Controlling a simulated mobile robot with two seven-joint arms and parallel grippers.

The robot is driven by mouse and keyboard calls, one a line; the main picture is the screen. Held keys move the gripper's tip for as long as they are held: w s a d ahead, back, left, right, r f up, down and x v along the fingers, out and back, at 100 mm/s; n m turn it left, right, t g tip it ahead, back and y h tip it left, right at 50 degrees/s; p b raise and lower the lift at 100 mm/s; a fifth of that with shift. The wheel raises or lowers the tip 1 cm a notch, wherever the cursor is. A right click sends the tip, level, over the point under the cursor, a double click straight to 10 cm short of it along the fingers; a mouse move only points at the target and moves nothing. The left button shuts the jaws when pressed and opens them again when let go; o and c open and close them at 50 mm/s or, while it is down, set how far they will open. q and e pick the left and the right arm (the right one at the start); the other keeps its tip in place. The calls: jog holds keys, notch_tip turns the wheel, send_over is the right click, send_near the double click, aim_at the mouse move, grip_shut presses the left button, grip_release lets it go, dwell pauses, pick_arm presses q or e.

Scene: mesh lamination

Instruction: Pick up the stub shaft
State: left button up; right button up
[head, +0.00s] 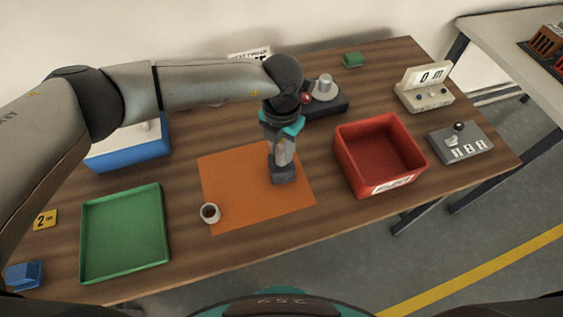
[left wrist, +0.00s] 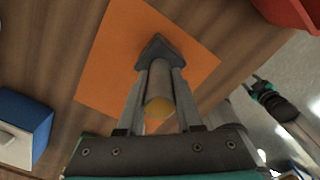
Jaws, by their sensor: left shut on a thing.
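My left gripper (head: 284,172) points down over the orange mat (head: 235,180) and is shut on the stub shaft. In the left wrist view, the stub shaft (left wrist: 158,85) is a grey cylinder with a yellowish end face (left wrist: 160,107), lying lengthwise between the fingers. The dark fingertips (left wrist: 160,50) hide its far end. I cannot tell whether the tips touch the mat. Part of what looks like my right arm (left wrist: 268,94) shows at the right of the left wrist view, too small to read its jaws.
A small white cup-like part (head: 210,213) stands on the mat's front left. A red bin (head: 345,165) is to the right, a green tray (head: 85,240) to the left. A dark fixture (head: 335,105) stands behind, with a display box (head: 425,95) and a switch box (head: 460,145) at right.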

pick_arm(q)
grip_shut()
jog(key=shift+r, duration=0.1)
dwell(0.8)
